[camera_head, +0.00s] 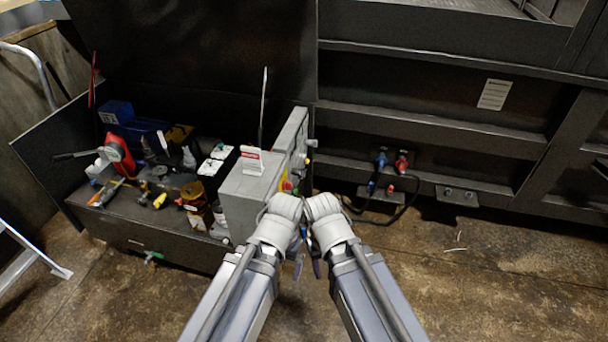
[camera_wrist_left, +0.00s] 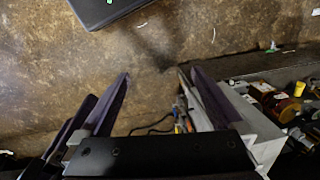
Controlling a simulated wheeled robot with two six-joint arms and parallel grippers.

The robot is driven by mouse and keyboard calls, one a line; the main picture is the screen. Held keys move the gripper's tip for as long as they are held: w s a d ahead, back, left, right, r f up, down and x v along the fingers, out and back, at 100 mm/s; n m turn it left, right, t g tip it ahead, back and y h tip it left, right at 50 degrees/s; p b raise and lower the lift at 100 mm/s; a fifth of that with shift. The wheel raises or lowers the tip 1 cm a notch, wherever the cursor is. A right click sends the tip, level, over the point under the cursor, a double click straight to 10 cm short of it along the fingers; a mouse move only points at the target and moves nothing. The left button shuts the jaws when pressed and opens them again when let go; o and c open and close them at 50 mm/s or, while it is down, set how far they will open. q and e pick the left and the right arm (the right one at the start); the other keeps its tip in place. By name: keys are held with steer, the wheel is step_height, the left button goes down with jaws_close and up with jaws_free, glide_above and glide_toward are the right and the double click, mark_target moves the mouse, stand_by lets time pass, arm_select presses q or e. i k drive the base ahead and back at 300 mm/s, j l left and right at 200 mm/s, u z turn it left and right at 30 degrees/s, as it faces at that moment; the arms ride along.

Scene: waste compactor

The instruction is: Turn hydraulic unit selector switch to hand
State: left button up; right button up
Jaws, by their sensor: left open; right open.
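The hydraulic unit's grey control box (camera_head: 250,185) stands left of centre in the head view, with its control face turned to the right and seen edge-on. A red and yellow button (camera_head: 287,185) and small knobs (camera_head: 310,144) stick out from that face. I cannot tell which one is the selector switch or how it is set. My left gripper (camera_head: 300,255) is open and empty, just in front of the box's lower right side. The box also shows at the right in the left wrist view (camera_wrist_left: 258,135). My right gripper (camera_head: 316,262) is open beside the left one; its fingers are partly hidden.
The open hydraulic cabinet (camera_head: 130,235) at left holds a red part (camera_head: 118,150), hoses and valves. Blue and red connectors (camera_head: 402,163) with black cables sit on the dark compactor wall to the right.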

mark_target(301, 172)
steer(key=i+z, duration=0.45)
steer(key=i+j+z, duration=0.2)
steer(key=i+z, duration=0.3)
steer(key=i, duration=0.1)
